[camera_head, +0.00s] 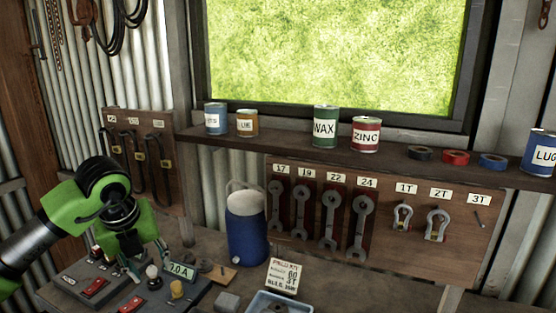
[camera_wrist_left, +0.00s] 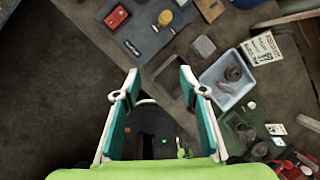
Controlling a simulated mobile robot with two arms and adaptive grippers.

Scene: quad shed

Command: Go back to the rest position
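My left gripper (camera_head: 135,264) is at the left of the head view, with its green wrist above it and its fingers pointing down near the grey switch panels on the bench. In the left wrist view, the two teal-padded fingers of the left gripper (camera_wrist_left: 160,85) stand well apart with nothing held between them. The bench corner and dark floor show beyond them. My right gripper is in neither view.
Switch panels (camera_head: 85,283) and a blue jug (camera_head: 246,226) stand on the bench (camera_head: 370,284). A light blue tray (camera_wrist_left: 228,98) holds dark parts. Cans line the shelf (camera_head: 290,146) above hanging wrenches (camera_head: 330,215). Dark floor (camera_wrist_left: 50,100) is clear at left.

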